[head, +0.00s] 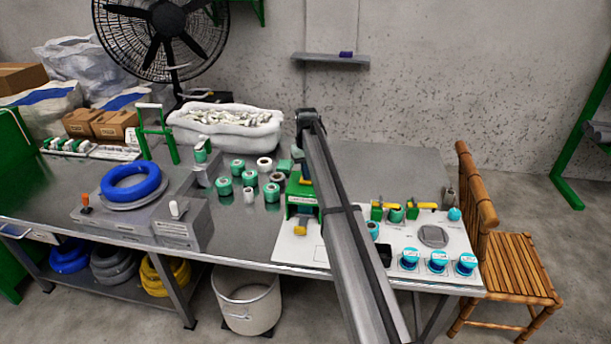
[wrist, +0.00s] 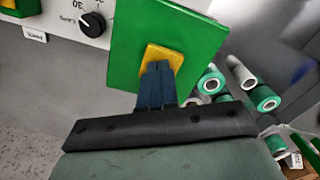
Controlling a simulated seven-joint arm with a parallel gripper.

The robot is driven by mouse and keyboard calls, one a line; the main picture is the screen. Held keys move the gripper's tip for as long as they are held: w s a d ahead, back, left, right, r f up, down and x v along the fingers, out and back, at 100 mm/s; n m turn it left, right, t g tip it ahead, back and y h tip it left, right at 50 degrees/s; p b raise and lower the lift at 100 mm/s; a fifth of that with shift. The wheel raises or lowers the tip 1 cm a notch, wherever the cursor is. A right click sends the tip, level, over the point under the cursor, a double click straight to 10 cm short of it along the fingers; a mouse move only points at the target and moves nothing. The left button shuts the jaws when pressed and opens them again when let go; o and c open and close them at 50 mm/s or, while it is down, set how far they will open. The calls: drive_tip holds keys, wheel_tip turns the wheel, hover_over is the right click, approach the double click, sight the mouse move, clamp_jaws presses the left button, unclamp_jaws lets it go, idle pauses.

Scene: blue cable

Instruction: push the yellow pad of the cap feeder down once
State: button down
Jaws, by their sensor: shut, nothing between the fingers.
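The cap feeder is a green box (head: 293,189) standing at the left end of the white board, partly hidden behind my arm in the head view. In the wrist view its flat green top (wrist: 200,35) fills the upper middle, with the square yellow pad (wrist: 169,53) on it. My gripper (wrist: 158,70) is shut and empty, its dark blue fingers over the pad and hiding the pad's lower part. I cannot tell whether the fingertips touch the pad. In the head view my gripper is mostly hidden by the arm.
Several green and white spools (head: 250,180) stand left of the feeder; they also show in the wrist view (wrist: 265,98). The white board (head: 455,243) carries several blue-topped pieces (head: 438,261) at its front right. A dial (wrist: 92,24) shows left of the feeder in the wrist view.

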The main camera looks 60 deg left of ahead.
drive_tip(key=shift+r, duration=3.45)
